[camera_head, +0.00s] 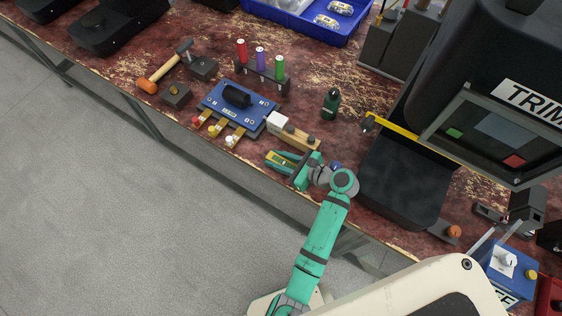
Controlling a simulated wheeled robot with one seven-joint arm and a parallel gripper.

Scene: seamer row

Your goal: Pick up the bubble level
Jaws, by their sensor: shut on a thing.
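My gripper (277,160) is at the front edge of the worn red bench, at the end of my green arm. Its green fingers are closed around a small yellow, bar-shaped thing, which looks like the bubble level (283,161). Only part of it shows between the fingers. I cannot tell whether it touches the bench top or is held just above it.
A wooden block with a white end (291,131) lies just behind my gripper. To its left is a blue fixture plate (237,110) with a black cylinder. A dark green bottle (331,103) stands behind. The big black TRIM machine (405,180) blocks the right.

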